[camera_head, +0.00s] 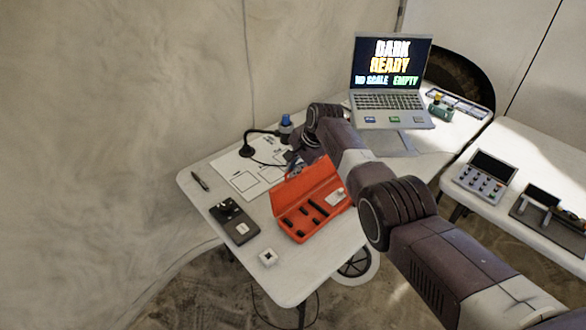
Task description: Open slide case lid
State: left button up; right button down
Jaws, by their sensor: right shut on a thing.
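The orange slide case (312,218) sits on the white table with its lid (302,183) raised and tilted back from the base. Dark slots and a small pale piece show inside the base. My right arm reaches in from the lower right, and my right gripper (296,160) is at the upper edge of the lid, shut on it. The fingertips are small and partly hidden by the lid and my arm. My left gripper is out of view.
A laptop (390,100) stands at the back.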

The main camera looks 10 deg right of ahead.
jog(key=c, duration=2.1)
grip_release()
jog(key=shift+s+d+r, duration=0.15)
jog(key=shift+s+r, duration=0.05)
jog(key=shift+r, duration=0.45)
jog(key=v, duration=1)
jog(key=shift+s+d+r, duration=0.1)
jog(key=shift+s+r, duration=0.1)
